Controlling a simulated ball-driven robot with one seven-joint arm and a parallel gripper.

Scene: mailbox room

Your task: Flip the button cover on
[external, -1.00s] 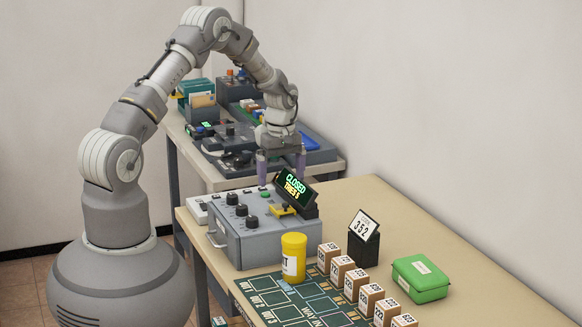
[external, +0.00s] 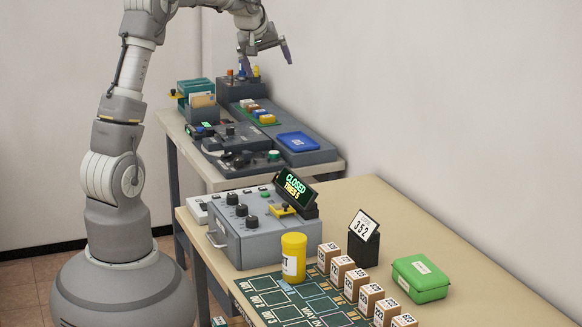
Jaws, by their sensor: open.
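My gripper (external: 267,60) is high above the far table, fingers apart and empty, clear of everything below. I cannot tell whether the yellow piece is the button cover. The far table has a dark console (external: 228,135) with small controls and a grey box (external: 240,88) with small coloured tops at the back. No button cover is clearly readable there.
On the near table stand a yellow canister (external: 293,258), several numbered blocks (external: 357,284), a number stand (external: 363,245) and a green case (external: 420,278). Its right rear is bare.

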